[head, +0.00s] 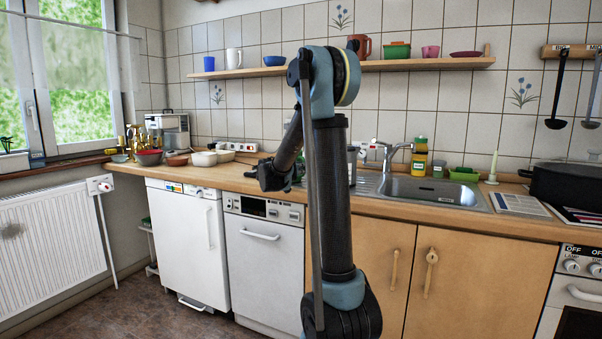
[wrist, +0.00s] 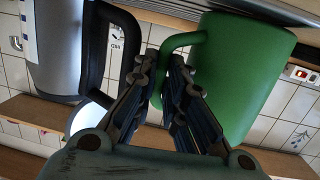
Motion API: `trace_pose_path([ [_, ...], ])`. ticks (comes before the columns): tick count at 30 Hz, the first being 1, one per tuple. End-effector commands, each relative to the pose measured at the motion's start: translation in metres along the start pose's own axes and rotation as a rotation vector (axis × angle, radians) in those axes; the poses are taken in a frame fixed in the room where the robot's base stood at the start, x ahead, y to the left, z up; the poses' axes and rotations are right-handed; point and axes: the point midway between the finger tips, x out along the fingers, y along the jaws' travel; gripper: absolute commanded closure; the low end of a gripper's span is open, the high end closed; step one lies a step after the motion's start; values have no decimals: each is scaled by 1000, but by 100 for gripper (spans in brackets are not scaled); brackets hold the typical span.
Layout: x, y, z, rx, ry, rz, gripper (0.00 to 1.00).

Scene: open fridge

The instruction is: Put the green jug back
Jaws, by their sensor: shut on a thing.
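The green jug (wrist: 245,80) fills the upper right of the wrist view, with its handle (wrist: 176,45) facing my gripper. My gripper (wrist: 168,72) is shut on this handle, with one finger on each side of it.
A silver kettle with a black handle (wrist: 60,45) is close beside the jug in the wrist view. Several bowls (head: 204,158) stand left on the counter (head: 240,178). The sink (head: 430,190) is to the right. A wall shelf (head: 430,64) holds cups and containers.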

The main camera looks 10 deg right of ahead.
Motion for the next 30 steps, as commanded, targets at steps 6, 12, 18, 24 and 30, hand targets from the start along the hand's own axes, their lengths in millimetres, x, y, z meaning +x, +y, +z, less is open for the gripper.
trace_pose_path([
  [6,1,0,5,0,0,0,100],
  [12,1,0,6,0,0,0,86],
  [18,1,0,6,0,0,0,68],
  [24,0,0,6,0,0,-1,68],
  [30,-12,-1,5,-1,0,-2,68],
])
